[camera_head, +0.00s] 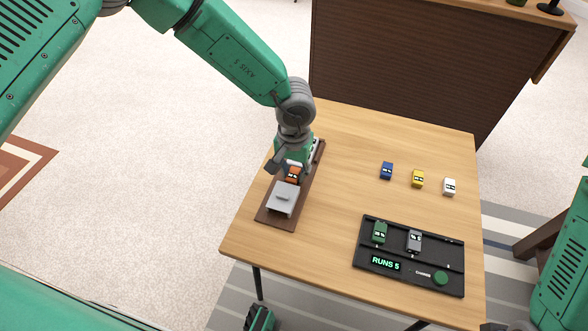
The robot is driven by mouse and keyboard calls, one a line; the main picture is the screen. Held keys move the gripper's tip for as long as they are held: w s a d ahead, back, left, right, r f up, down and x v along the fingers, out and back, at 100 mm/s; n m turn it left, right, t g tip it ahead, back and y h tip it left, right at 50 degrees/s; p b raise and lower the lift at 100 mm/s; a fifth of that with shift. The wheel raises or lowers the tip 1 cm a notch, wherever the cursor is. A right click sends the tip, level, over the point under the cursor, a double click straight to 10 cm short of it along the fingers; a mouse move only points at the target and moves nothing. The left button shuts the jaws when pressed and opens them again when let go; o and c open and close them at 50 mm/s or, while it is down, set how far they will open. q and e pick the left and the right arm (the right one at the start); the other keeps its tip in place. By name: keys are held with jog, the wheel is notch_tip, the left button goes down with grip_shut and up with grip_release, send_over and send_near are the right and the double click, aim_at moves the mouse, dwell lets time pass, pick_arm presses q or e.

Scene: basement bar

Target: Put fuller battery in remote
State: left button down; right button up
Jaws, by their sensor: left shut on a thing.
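The gripper hides part of the board's far end. A grey box-like piece (283,199) with a raised bar lies on the board, just in front of the orange battery; I cannot tell whether it is the remote. A black panel (408,285) reads "RUNS 5". A green battery (380,233) and a grey battery (414,240) sit in it. My right gripper is not in view.
A blue battery (386,170), a yellow battery (417,178) and a white battery (449,186) stand apart at the table's right. The panel has a round green button (440,278). The wooden table (335,200) is clear in the middle. A dark counter (420,75) stands behind.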

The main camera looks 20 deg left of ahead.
pick_arm(q)
jog(key=shift+d, duration=0.4)
jog(key=shift+a, duration=0.1)
jog(key=shift+a, duration=0.35)
jog(key=shift+a+f+p, duration=0.1)
jog(key=shift+p, duration=0.2)
jog(key=shift+a+f, duration=0.1)
jog(key=shift+f, duration=0.05)
jog(key=shift+p, duration=0.6)
dwell(0.5)
jog(key=c, duration=1.2)
grip_release()
